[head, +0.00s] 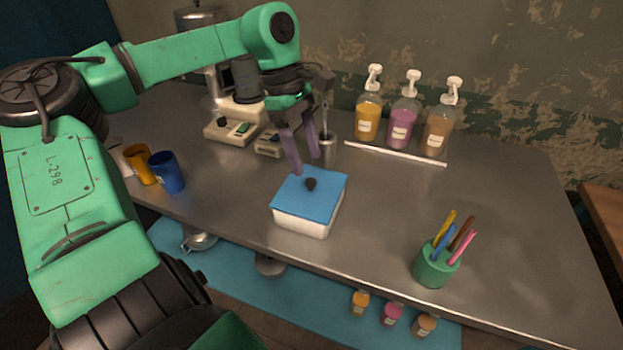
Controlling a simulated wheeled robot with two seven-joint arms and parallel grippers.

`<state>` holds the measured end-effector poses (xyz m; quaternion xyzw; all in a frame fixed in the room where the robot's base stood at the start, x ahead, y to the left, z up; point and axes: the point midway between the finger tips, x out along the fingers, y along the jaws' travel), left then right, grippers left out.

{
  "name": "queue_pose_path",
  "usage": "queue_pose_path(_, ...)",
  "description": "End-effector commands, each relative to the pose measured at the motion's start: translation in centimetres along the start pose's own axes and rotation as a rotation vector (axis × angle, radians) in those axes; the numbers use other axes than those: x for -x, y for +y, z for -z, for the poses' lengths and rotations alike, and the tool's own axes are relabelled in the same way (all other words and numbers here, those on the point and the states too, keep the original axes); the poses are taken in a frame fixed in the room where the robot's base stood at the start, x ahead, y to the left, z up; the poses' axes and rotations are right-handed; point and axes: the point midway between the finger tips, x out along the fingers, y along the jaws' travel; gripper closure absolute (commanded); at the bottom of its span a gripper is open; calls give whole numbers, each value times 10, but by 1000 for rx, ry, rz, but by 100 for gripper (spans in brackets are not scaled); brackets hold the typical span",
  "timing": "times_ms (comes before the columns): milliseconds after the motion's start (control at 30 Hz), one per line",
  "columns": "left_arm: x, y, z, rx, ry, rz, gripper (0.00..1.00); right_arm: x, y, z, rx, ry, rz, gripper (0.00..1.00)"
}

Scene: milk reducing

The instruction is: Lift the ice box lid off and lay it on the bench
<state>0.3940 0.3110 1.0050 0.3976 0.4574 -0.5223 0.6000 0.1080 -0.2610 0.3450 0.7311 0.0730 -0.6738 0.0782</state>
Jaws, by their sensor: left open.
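The ice box (301,225) is a white box near the front of the grey bench. Its flat blue lid (317,203) lies on top, with a small dark knob (310,184) in the middle. My left gripper (306,170) is open and empty, with its two purple-grey fingers pointing down just above and behind the knob. I cannot tell the exact gap between the fingertips and the knob. My right gripper is not in view.
Behind stand several pump bottles (403,122) behind a white rail, and a metal cup (327,150). A blue cup (167,172) and an orange cup (140,164) are at left. A green pen holder (435,266) stands front right. The bench (400,195) is clear right of the box.

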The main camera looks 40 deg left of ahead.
Motion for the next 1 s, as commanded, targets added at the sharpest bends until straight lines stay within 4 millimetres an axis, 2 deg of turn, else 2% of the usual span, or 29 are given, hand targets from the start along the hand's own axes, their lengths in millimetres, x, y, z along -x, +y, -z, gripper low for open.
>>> queue_pose_path(200, -38, -1, 4, -1, -2, 5, 37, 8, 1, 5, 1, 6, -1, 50)
queue_pose_path(300, -50, 0, 4, 0, -3, 2, 37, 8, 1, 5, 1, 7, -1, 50)
queue_pose_path(500, -52, 0, 4, 0, -2, 0, 37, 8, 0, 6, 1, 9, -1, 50)
queue_pose_path(667, -52, 0, 4, 0, -2, 0, 99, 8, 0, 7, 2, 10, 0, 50)
queue_pose_path(1000, -50, 0, 4, 1, -2, 0, 100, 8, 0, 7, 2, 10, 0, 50)
